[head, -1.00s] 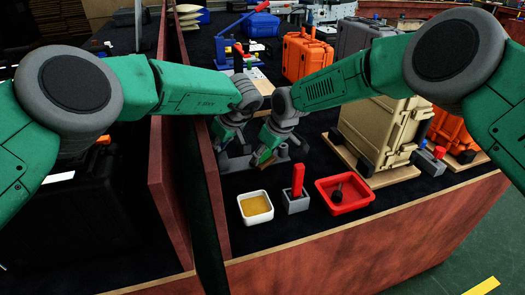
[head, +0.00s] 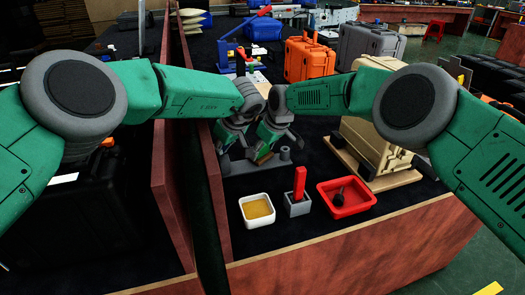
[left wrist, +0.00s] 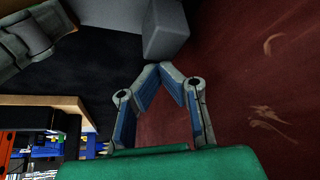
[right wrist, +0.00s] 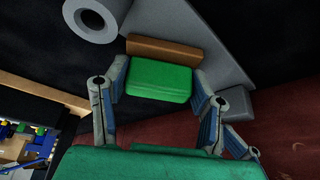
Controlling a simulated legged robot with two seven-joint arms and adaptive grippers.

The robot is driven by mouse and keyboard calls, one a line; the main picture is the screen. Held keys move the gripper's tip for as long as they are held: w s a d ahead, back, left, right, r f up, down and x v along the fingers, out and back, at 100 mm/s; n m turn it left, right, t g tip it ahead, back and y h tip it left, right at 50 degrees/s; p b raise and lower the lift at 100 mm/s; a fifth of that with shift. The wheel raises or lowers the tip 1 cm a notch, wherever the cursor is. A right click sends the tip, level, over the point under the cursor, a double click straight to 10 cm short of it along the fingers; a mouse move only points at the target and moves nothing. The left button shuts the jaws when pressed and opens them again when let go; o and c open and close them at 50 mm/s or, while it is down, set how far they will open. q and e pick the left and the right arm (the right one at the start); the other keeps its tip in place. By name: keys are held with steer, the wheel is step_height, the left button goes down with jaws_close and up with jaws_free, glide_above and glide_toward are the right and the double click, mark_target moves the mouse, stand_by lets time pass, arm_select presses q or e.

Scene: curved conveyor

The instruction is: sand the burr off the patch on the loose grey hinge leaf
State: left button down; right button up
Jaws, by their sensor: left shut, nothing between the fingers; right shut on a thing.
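My right gripper (right wrist: 160,82) is shut on a green block (right wrist: 158,80) with a brown layer (right wrist: 163,50) along its far side. The block is over or against a flat grey piece (right wrist: 205,45), which looks like the hinge leaf; I cannot tell whether they touch. A grey cylinder (right wrist: 92,15) stands beside it. In the head view the grey piece (head: 238,167) lies under both grippers. My left gripper (left wrist: 160,70) is shut and empty, its tips together near a grey block (left wrist: 165,30). The patch and burr are not visible.
In front stand a white tray (head: 245,217) with tan contents, a grey holder (head: 297,208) with a red upright piece (head: 299,182), and a red tray (head: 346,209) holding a dark object. A tan case (head: 372,150) stands right. A reddish wall (head: 208,170) runs close on the left.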

arm_select(q)
steer(key=shift+w+f, duration=0.1)
steer(key=shift+f, duration=0.05)
arm_select(e)
steer(key=shift+r, duration=2.85)
steer(key=shift+r, duration=0.1)
